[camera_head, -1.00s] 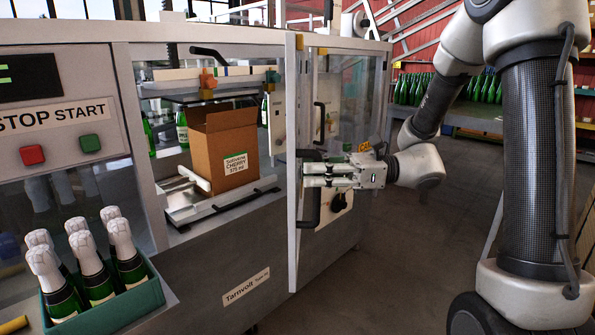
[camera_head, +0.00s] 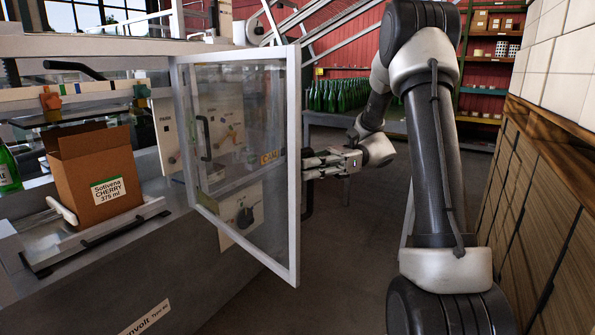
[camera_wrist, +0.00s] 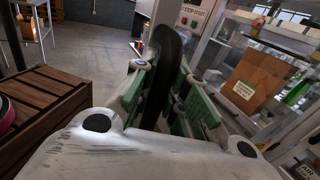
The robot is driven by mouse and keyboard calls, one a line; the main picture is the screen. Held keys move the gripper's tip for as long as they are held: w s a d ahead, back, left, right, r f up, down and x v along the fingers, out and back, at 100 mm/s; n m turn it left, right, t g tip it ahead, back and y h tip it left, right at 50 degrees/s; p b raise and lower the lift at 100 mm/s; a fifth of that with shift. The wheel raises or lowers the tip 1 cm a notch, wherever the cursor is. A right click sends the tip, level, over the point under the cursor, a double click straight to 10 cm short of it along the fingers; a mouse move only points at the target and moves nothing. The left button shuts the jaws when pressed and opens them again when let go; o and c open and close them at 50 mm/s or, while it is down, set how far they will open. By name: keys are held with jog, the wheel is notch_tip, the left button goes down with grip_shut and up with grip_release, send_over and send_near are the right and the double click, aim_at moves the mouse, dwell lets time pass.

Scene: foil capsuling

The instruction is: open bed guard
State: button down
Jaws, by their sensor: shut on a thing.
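The bed guard (camera_head: 292,200) is a clear panel in a pale frame. It stands swung out from the machine front in the head view, and the machine's bed shows uncovered to its left. My gripper (camera_head: 312,165) is at the guard's far right edge. In the wrist view my gripper's green-padded fingers (camera_wrist: 165,100) are shut on the guard's black handle (camera_wrist: 164,62), which runs up between them. In the head view most of the handle is hidden by the guard frame and the fingers.
An open carton (camera_head: 95,185) stands on the machine's bed. A control panel (camera_head: 215,130) shows through the guard. A wooden-topped, panelled unit (camera_head: 540,210) stands at the right. A wooden crate (camera_wrist: 45,110) is at left in the wrist view. The floor between is clear.

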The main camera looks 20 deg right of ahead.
jog(key=shift+w+d+g, duration=0.2)
jog(key=shift+d, duration=0.25)
jog(key=shift+w+d+g, duration=0.15)
jog(key=shift+d+g, duration=0.05)
jog(key=shift+d, duration=0.25)
